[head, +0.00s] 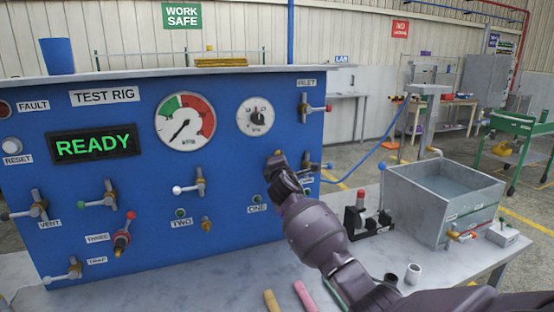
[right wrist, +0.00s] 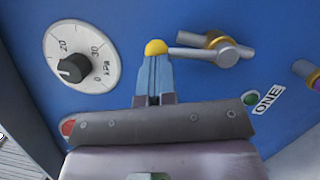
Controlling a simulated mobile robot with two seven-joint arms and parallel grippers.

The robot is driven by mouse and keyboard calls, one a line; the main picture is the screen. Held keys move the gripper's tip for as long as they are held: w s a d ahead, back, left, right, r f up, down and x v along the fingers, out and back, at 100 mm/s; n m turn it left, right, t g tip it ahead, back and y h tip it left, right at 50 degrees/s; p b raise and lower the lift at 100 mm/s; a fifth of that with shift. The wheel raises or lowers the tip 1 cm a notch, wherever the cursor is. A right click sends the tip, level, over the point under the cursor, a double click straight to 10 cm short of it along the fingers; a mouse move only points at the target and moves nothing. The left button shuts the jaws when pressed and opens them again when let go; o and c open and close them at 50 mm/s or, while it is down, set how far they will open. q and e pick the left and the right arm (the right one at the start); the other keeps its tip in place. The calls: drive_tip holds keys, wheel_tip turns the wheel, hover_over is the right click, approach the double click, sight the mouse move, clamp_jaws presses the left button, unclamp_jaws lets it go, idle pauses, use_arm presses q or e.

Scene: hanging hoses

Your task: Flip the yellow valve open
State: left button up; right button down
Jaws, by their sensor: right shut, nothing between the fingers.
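The yellow valve's round yellow knob (head: 278,153) shows just above my right gripper in the head view. In the right wrist view the yellow knob (right wrist: 155,47) ends a grey lever, which runs right to a valve body (right wrist: 222,50) with a brass collar. My right gripper (right wrist: 154,75) is shut and empty. Its fingertips lie just below the knob in the picture; I cannot tell whether they touch it. In the head view my right gripper (head: 280,167) hides most of the lever and valve body. My left gripper is not in view.
The blue test rig panel (head: 100,180) carries several other valves, including the red-knobbed inlet valve (head: 314,108) and a white-knobbed valve (head: 192,187). A pressure dial (right wrist: 78,55) is left of the knob. A metal water tank (head: 440,200) stands right of my arm.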

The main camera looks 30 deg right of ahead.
drive_tip(key=shift+d+r+m, duration=0.1)
drive_tip(key=shift+r+m, duration=0.15)
drive_tip(key=shift+m, duration=0.15)
idle(0.7)
